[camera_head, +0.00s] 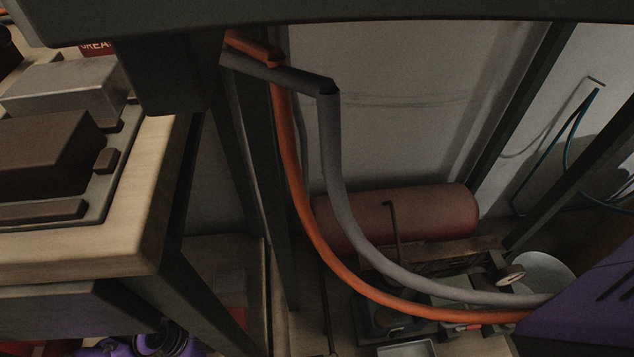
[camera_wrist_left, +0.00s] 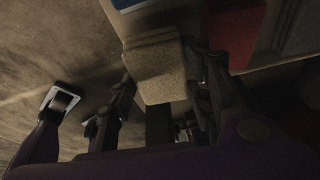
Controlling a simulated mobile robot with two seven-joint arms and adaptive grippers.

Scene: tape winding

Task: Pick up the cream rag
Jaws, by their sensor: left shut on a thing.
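The cream rag (camera_wrist_left: 157,72) shows in the left wrist view as a folded, beige, block-like bundle at the upper middle. My left gripper (camera_wrist_left: 160,96) is shut on it, with one dark finger at each side of the rag. The rag's lower end lies between the fingers and is partly hidden in shadow. In the head view I see neither the rag nor the left gripper's fingers; purple parts of my own body show at the bottom left. My right gripper is not in either view.
In the left wrist view a red item (camera_wrist_left: 235,30) and blue-grey items lie beyond the rag. In the head view a wooden bench (camera_head: 140,220) stands at left with metal boxes. Orange (camera_head: 295,190) and grey (camera_head: 335,165) hoses hang before a red cylinder (camera_head: 420,215).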

